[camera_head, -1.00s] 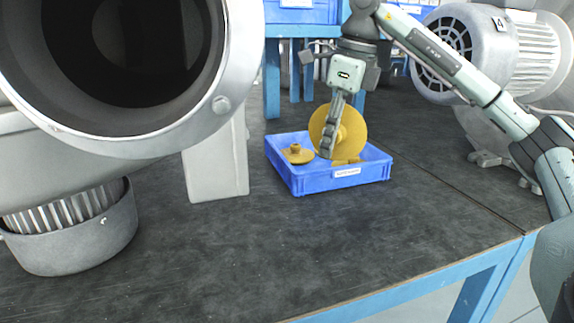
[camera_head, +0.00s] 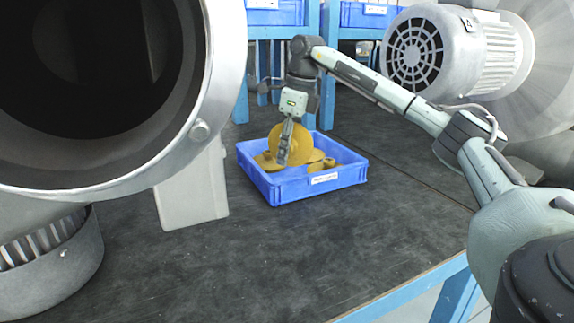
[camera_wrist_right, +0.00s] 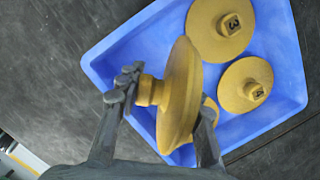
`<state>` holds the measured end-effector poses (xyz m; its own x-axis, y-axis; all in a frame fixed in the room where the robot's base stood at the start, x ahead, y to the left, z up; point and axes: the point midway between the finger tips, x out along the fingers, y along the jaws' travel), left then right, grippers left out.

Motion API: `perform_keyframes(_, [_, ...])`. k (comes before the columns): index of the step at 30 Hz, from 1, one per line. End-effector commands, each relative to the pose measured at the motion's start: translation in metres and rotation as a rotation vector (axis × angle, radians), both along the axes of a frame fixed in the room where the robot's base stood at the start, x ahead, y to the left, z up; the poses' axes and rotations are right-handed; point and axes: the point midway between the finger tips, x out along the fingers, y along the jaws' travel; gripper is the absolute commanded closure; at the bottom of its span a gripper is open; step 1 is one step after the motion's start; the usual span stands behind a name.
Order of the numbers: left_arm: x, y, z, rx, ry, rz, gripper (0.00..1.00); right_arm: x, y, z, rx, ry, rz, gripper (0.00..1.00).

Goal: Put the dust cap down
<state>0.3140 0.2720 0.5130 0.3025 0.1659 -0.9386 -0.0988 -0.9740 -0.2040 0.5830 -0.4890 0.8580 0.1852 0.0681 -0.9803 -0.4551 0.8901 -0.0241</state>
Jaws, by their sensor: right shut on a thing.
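The dust cap (camera_head: 297,136) is a yellow disc with a knob, held on edge in my right gripper (camera_head: 283,160). It is over the blue tray (camera_head: 318,189), low among the other caps; I cannot tell whether it touches them. In the right wrist view the cap (camera_wrist_right: 183,92) stands between the two fingers, its knob against the left finger. Another yellow piece (camera_wrist_right: 210,104) is partly hidden by the held cap. My left gripper is out of view.
A large grey blower housing (camera_head: 205,75) with a round opening fills the left. A grey motor (camera_head: 452,50) stands at the back right. Blue bins (camera_head: 277,12) are on a shelf behind. The dark bench top (camera_head: 270,262) is clear in front of the tray.

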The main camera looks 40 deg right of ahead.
Motion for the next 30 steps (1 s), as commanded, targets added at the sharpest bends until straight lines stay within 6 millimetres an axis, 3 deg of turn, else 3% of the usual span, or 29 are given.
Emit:
perform_keyframes(9, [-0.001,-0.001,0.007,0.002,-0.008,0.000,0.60,-0.001,-0.001,-0.039,-0.001,0.003,0.000,0.97])
perform_keyframes(23, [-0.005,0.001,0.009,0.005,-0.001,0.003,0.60,-0.001,0.000,-0.046,0.000,0.001,0.000,0.97])
perform_keyframes(24, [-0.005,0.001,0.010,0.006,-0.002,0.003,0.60,0.000,0.000,-0.046,0.000,0.000,0.000,0.62])
perform_keyframes(28, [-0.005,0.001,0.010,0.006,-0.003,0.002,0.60,0.000,0.000,-0.045,0.000,0.001,0.000,0.46])
perform_keyframes(30, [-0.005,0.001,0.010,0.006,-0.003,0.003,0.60,0.000,0.000,-0.045,0.000,0.001,0.000,0.43])
